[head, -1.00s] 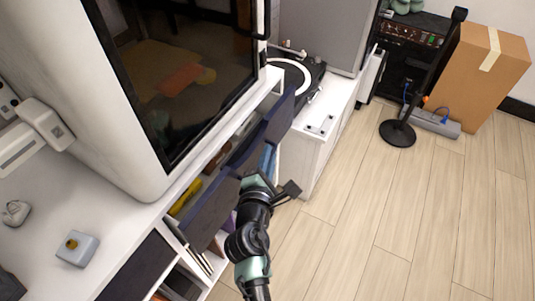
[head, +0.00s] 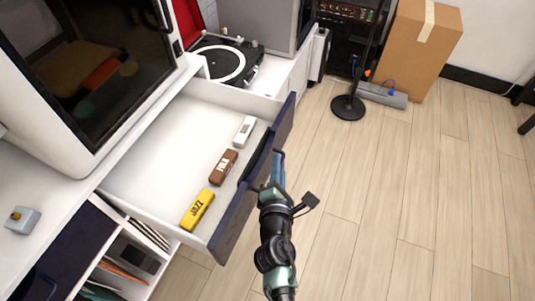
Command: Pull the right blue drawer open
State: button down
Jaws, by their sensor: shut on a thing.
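The right blue drawer (head: 234,222) stands pulled well out of the white cabinet, its dark blue front facing the floor side. Its white inside shows a yellow box marked JAZZ (head: 197,208), a brown box (head: 223,167) and a white box (head: 243,131) near the front. A dark handle runs along the upper middle of the front. My gripper (head: 277,172) is at the front and shut on the handle; my arm hides part of the contact.
A turntable (head: 222,60) sits on the cabinet top behind the drawer. Open shelves (head: 125,262) lie at lower left. A cardboard box (head: 415,45) and a black round-based stand (head: 347,107) are at upper right. The wooden floor at right is clear.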

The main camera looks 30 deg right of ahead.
jog(key=shift+s+d, duration=0.6)
jog(key=shift+s, duration=0.25)
jog(key=c, duration=1.2)
grip_release()
jog(key=v, duration=1.3)
jog(key=shift+b, duration=0.3)
